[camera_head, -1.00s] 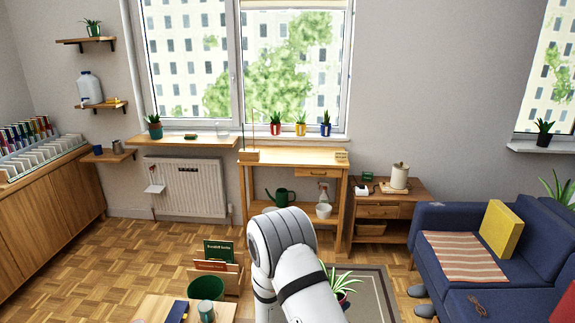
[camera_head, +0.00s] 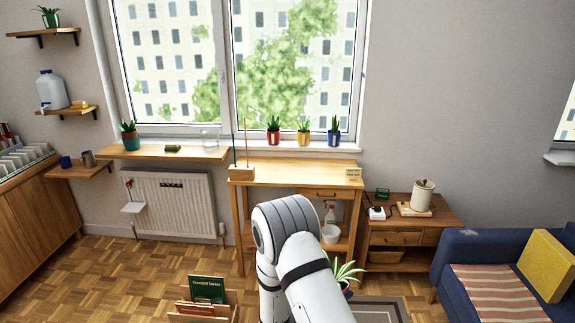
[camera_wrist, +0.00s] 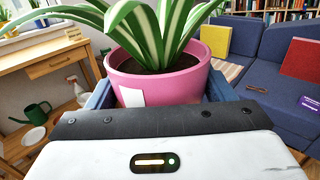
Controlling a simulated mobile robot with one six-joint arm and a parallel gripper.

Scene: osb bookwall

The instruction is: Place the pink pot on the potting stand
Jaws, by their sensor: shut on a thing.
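My gripper (camera_wrist: 160,98) is shut on the pink pot (camera_wrist: 165,82) in the wrist view. The pot is upright and holds a plant with long green and cream striped leaves; a white tag is on its front. In the head view my arm hides most of the pot, and the plant's leaves (camera_head: 346,271) show to the right of my arm. The potting stand (camera_head: 285,173) is a wooden table under the window, beyond my arm. Its top also shows at the left of the wrist view (camera_wrist: 40,58). The pot is apart from the stand.
On the stand are a wooden block with upright sticks (camera_head: 241,172) at the left and a small card (camera_head: 353,174) at the right. The top's middle is clear. Three small pots line the sill behind. A side cabinet (camera_head: 395,238) and blue sofa (camera_head: 470,255) are at the right.

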